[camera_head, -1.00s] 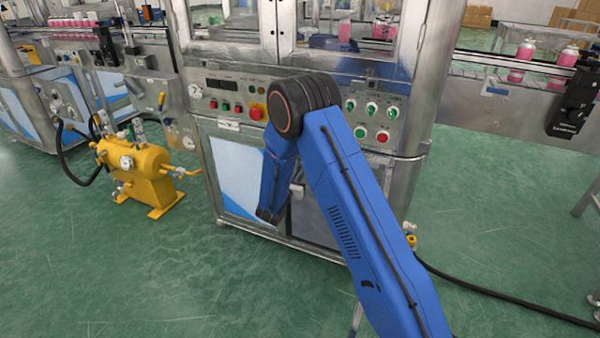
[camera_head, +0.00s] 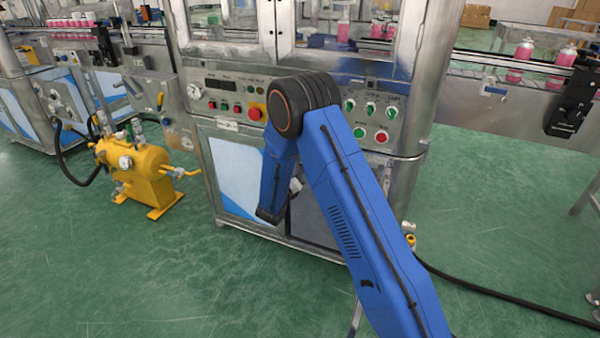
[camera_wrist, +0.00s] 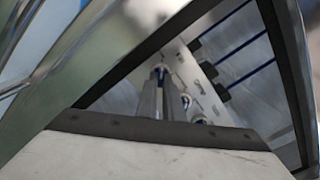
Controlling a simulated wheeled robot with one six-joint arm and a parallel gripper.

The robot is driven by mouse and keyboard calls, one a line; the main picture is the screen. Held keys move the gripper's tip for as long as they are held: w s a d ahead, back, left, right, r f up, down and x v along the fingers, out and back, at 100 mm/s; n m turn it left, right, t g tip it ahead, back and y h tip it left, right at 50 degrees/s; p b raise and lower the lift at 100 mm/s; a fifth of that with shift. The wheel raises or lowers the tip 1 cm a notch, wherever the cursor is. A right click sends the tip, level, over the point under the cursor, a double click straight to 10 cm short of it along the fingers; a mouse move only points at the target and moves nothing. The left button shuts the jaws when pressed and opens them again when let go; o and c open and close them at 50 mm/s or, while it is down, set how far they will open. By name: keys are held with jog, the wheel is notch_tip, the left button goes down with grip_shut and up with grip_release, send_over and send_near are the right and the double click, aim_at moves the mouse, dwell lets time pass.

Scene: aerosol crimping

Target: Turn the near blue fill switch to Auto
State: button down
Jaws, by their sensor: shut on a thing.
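My gripper (camera_wrist: 161,95) shows in the wrist view as two narrow metal fingers close together, beyond its pale body. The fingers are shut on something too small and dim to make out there. A pale metal plate with dark blocks and blue lines lies just beyond the fingertips. In the head view my blue arm folds down in front of the machine and hides my gripper. I cannot pick out the near blue fill switch or its setting in either view.
The steel machine's panel carries selector knobs (camera_head: 371,109), a green button (camera_head: 359,132) and a red button (camera_head: 381,137). A yellow tank (camera_head: 148,172) stands left on the green floor. A black cable (camera_head: 500,297) crosses the floor at right. Conveyors carry pink cans (camera_head: 524,48).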

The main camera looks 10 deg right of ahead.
jog(key=shift+f, duration=0.1)
dwell(0.3)
jog(key=c, duration=1.9)
grip_release()
jog(key=shift+s+a, duration=0.1)
jog(key=v, duration=1.7)
jog(key=shift+s, duration=0.1)
